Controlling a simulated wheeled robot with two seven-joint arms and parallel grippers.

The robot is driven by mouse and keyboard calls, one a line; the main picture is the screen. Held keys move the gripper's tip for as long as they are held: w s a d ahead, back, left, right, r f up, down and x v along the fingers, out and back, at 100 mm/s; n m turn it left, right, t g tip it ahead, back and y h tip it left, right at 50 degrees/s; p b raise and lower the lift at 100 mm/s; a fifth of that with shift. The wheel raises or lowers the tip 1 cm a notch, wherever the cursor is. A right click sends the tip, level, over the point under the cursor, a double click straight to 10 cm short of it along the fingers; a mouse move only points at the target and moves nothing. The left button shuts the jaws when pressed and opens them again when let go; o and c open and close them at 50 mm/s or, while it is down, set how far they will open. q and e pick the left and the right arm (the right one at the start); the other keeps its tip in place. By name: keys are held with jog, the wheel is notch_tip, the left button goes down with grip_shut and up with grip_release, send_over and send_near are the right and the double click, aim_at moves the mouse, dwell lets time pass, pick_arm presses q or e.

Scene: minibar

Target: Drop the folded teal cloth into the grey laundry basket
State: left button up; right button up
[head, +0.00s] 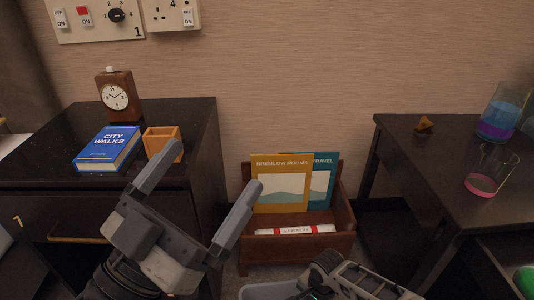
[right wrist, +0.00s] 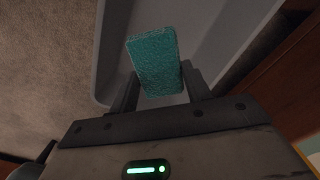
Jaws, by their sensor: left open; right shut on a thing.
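The folded teal cloth (right wrist: 155,62) is a small textured block between the fingers of my right gripper (right wrist: 160,85) in the right wrist view. That gripper is shut on it. The grey laundry basket (right wrist: 210,28) lies beyond the cloth in that view, with the cloth in front of its inside. In the head view a small part of the basket (head: 262,291) shows at the bottom edge, beside my right gripper (head: 345,280); the cloth is hidden there. My left gripper (head: 210,172) is open and empty in front of the left cabinet.
A wooden rack (head: 300,248) with magazines stands by the wall. The left cabinet holds a clock (head: 117,95), a blue book (head: 107,148) and an orange box (head: 162,141). The right table (head: 440,165) holds a glass (head: 490,172) and a flask (head: 502,112). Carpet (right wrist: 45,60) lies beside the basket.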

jog(key=o, duration=1)
jog(key=shift+r, duration=0.15)
jog(key=shift+r+p, duration=0.3)
jog(key=shift+p, duration=0.05)
notch_tip(320, 180, up, 4)
jog(key=p, duration=0.3)
jog(key=shift+r, duration=0.2)
pick_arm(q)
notch_tip(320, 180, down, 10)
jog(key=s+n+g+y+p, duration=0.2)
jog(key=n+g+y+p, duration=0.3)
jog(key=g+y+p, duration=0.1)
jog(key=shift+a, duration=0.15)
pick_arm(e)
jog(key=shift+r, duration=5.3)
